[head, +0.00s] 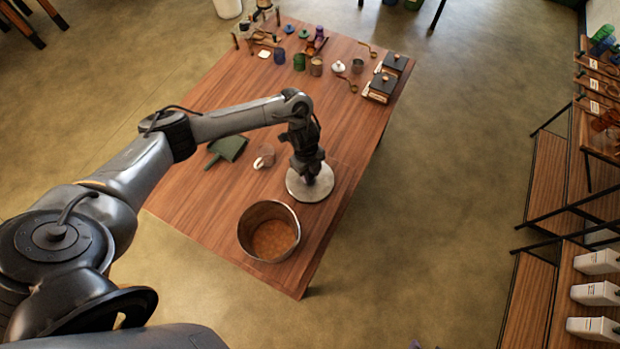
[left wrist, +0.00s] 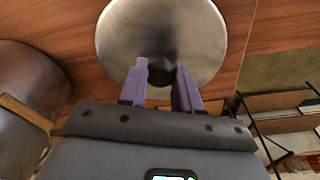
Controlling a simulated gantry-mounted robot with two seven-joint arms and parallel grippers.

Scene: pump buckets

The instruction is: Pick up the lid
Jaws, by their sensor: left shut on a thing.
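A round grey metal lid (head: 318,189) is at the right side of the wooden table in the head view, beside the bucket. It also fills the upper middle of the left wrist view (left wrist: 190,22). My left gripper (head: 309,177) is directly over the lid's middle, pointing down. In the left wrist view its two purple fingers (left wrist: 160,78) are shut on the lid at its centre; the part between them is dark and hard to see. I cannot tell whether the lid touches the table. The open metal bucket (head: 269,231) stands apart, with an orange-brown inside. My right gripper is not in view.
A green dustpan-like object (head: 228,148) and a small clear cup (head: 265,157) lie left of the lid on the table (head: 190,205). Several jars and tools crowd the table's far end. Shelves (head: 540,185) stand at the right, across open floor.

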